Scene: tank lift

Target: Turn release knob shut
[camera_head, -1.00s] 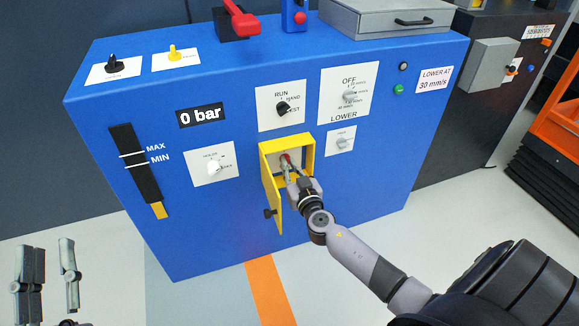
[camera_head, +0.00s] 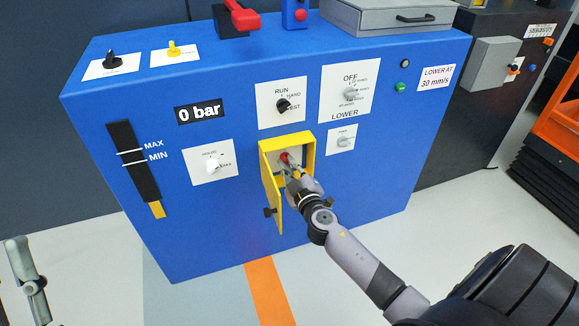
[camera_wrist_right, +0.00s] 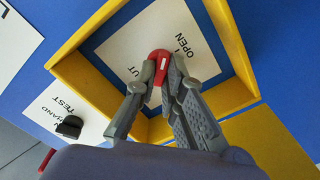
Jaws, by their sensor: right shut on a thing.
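The red release knob (camera_head: 285,157) sits inside an open yellow box (camera_head: 301,142) on the front of the blue cabinet. In the right wrist view the red knob (camera_wrist_right: 160,56) has a white line, on a white plate with "OPEN" to its upper right and a partly hidden label ending in "UT" to its left. My right gripper (camera_head: 294,170) reaches into the box; its fingers (camera_wrist_right: 162,82) are shut on the knob's sides. They hide part of the knob. My left gripper (camera_head: 28,280) shows only partly at the lower left edge.
The yellow box door (camera_head: 271,200) hangs open to the left of my right gripper. Other knobs surround the box, including a black selector (camera_head: 284,105) and a grey one (camera_head: 344,142). The display (camera_head: 200,112) reads 0 bar. The floor in front is clear.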

